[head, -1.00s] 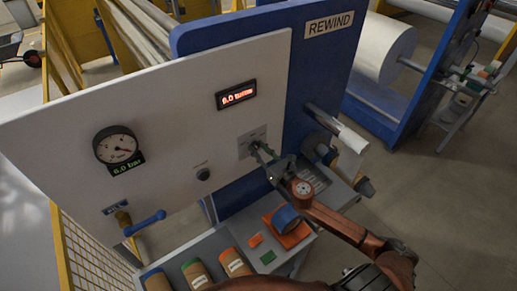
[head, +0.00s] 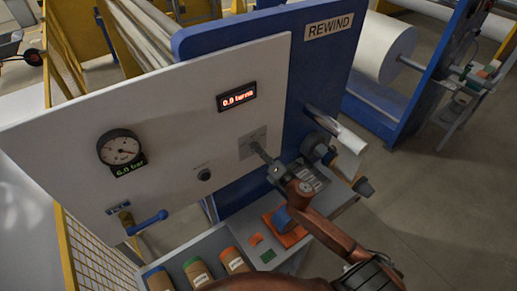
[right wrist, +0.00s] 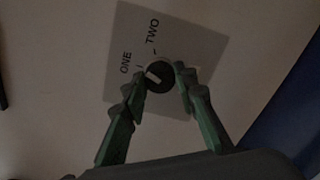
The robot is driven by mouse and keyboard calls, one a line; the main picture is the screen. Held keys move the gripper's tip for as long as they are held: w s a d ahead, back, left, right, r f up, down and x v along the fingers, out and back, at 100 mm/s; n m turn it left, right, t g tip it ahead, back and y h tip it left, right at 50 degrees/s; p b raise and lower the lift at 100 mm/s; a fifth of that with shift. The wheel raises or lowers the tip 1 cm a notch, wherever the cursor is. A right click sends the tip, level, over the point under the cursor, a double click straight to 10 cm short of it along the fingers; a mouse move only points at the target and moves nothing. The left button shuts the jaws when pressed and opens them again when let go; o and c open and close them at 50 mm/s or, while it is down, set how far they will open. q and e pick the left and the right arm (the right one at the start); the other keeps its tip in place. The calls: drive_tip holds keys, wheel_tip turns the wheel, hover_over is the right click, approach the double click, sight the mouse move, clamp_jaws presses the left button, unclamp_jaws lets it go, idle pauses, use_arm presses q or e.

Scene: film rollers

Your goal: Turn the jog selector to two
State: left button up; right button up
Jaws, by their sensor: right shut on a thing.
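The jog selector is a dark round knob (right wrist: 160,76) with a pale pointer mark, on a grey plate (right wrist: 191,38) marked ONE and TWO. The pale mark lies toward the ONE side. In the head view the plate (head: 247,149) is on the white panel, and my gripper largely hides the knob. My right gripper (head: 262,153) reaches the plate from the lower right. In the right wrist view its two green fingers (right wrist: 160,80) are shut on the knob, one on each side. My left gripper is not in view.
The panel (head: 70,150) also carries a pressure gauge (head: 119,149), a red-lit display (head: 237,96), a small black knob (head: 204,174) and a blue-handled lever (head: 148,222). Below is a shelf with several rolls (head: 197,272) and an orange block (head: 290,236). A metal shaft (head: 325,120) sticks out at right.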

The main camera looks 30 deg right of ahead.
drive_tip(key=shift+m+p, duration=1.3)
drive_tip(key=shift+m, duration=2.7)
drive_tip(key=o, duration=1.2)
drive_tip(key=shift+c, duration=0.2)
drive_tip(key=s+d, duration=0.1)
drive_tip(key=s, duration=1.1)
